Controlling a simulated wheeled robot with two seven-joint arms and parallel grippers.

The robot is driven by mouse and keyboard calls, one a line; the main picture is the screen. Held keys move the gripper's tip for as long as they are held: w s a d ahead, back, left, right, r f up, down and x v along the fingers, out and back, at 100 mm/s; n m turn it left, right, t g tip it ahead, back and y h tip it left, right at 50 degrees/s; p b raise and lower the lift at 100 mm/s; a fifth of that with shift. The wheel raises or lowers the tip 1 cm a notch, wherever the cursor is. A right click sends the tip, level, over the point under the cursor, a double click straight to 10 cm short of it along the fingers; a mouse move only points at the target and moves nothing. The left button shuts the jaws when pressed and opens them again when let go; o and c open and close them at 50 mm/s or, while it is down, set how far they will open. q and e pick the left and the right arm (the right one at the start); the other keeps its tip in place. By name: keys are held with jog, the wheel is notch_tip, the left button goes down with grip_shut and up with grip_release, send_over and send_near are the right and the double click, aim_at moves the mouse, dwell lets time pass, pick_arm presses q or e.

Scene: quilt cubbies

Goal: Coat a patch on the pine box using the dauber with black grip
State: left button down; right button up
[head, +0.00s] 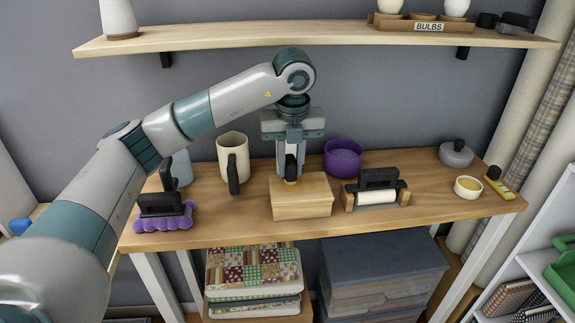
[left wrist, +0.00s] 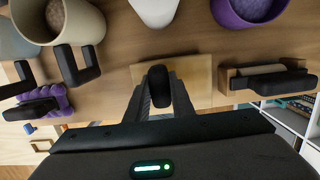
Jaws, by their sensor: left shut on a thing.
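The pine box (head: 303,200) sits near the front middle of the wooden table; its top also shows in the left wrist view (left wrist: 200,73). My left gripper (head: 291,166) points down over the box and is shut on the dauber, whose black grip (head: 291,167) stands upright between the fingers. The grip also shows in the left wrist view (left wrist: 158,82). The dauber's pale lower end is at the box's top, left of its middle; I cannot tell whether it touches. My right gripper is not in view.
A purple scrubber (head: 165,220) and a cream mug (head: 233,155) stand to the left. A purple bowl (head: 342,158) is behind the box; a black-handled roller (head: 377,197) is close on its right. A small cream bowl (head: 467,188) is far right. A shelf (head: 300,34) hangs above.

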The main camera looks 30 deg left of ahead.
pick_arm(q)
jog(key=shift+w+d, duration=0.7)
jog(key=shift+d, duration=0.3)
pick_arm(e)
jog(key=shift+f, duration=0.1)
pick_arm(q)
jog(key=shift+w+d, duration=0.4)
jog(key=shift+d, duration=0.2)
jog(key=shift+w+d, duration=0.35)
jog(key=shift+d, duration=0.25)
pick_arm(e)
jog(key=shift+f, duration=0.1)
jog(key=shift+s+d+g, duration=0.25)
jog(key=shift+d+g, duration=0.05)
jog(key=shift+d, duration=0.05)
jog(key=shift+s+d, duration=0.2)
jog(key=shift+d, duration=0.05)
pick_arm(q)
jog(key=shift+b, duration=0.3)
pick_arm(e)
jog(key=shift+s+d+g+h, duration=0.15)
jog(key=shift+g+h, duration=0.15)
